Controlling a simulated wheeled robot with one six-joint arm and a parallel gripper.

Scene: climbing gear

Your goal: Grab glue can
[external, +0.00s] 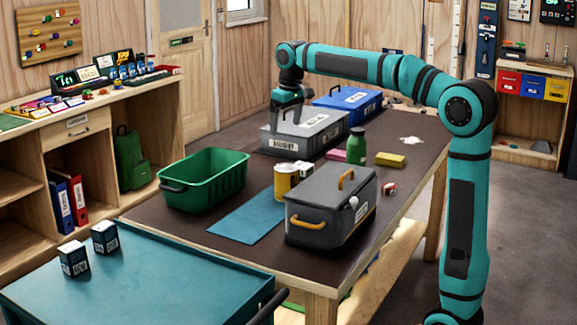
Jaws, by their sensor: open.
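A yellow can (286,181) stands upright on the dark-topped table (150,211), behind the grey toolbox. Its label is too small to read, so I cannot be sure it is the glue can. A paler can or roll (305,168) shows partly behind it. My gripper (287,115) is open and points down above the flat grey case at the back of the table. It is well behind the yellow can and apart from it. I see nothing between its fingers.
A grey toolbox (318,217) stands in front of the yellow can. A green basket (207,190) and blue mat (247,217) lie left. A green bottle (356,147), grey case (318,133) and blue case (352,101) stand behind. Two dark boxes (74,259) (105,237) sit on a teal cart.

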